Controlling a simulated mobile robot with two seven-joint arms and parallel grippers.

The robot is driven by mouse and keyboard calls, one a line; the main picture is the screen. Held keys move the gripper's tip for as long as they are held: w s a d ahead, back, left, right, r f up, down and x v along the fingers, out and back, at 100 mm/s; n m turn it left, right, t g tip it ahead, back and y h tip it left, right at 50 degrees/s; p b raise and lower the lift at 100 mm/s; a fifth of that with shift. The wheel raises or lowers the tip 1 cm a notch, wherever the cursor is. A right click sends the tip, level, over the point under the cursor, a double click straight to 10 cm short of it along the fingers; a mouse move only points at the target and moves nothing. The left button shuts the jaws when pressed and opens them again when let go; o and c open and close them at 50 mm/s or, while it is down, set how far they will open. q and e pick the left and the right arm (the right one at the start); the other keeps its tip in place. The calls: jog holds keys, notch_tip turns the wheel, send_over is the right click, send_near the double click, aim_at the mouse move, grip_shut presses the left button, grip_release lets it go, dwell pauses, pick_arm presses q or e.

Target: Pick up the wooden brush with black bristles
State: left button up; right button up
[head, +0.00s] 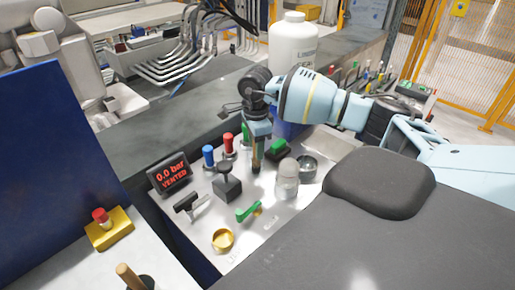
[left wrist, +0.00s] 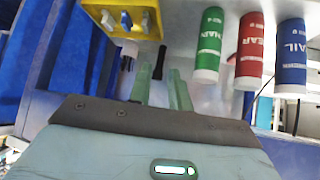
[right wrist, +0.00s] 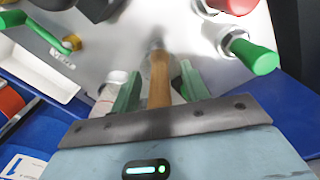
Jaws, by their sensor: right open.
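My right gripper (head: 257,150) points down over the metal panel in the head view. In the right wrist view, my right gripper (right wrist: 160,88) is open, with a wooden handle (right wrist: 159,80) between its fingers. That handle shows brown below the gripper in the head view (head: 255,164); its far end is blurred and I cannot make out bristles. Another wooden handle (head: 128,276) stands in a dark holder at the lower left. My left gripper (left wrist: 161,88) shows only in the left wrist view, open, with a black rod (left wrist: 159,62) seen beyond its fingertips.
A pressure display (head: 169,174) and a brass cup (head: 222,240) are on the panel. Labelled cylinders (left wrist: 250,50) are near the left gripper.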

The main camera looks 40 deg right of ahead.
jog(key=shift+f, duration=0.15)
jog(key=c, duration=0.5)
grip_shut()
